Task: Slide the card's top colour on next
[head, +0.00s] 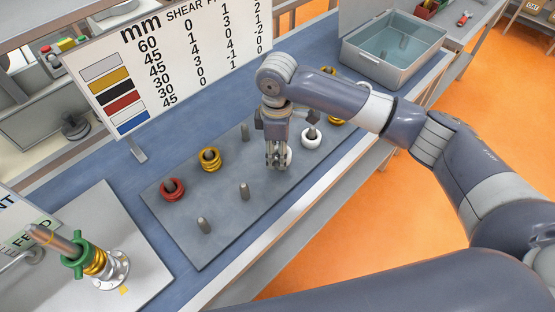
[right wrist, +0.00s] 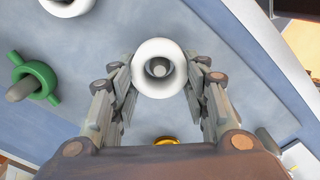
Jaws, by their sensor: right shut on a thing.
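My right gripper (head: 278,163) is low over the grey peg plate (head: 215,245), shut on a white ring (right wrist: 141,72). In the right wrist view the ring is between the fingers, and a round grey end shows in its hole. In the head view the gripper partly hides this ring (head: 288,156). A second white ring (head: 311,140) is around a peg just to the right. The card (head: 170,60) has a pale grey bar (head: 100,68) at the top of its colour column. At left, a screw (head: 55,240) carries a green winged collar (head: 77,256) and gold rings (head: 96,263). My left gripper is out of view.
Red rings (head: 172,189) and yellow rings (head: 210,159) stand on the plate, with bare pegs (head: 245,190) nearby. More yellow (head: 335,119) is partly hidden by my arm. The right wrist view shows a green winged piece (right wrist: 42,80). A grey bin (head: 393,52) stands at the back right.

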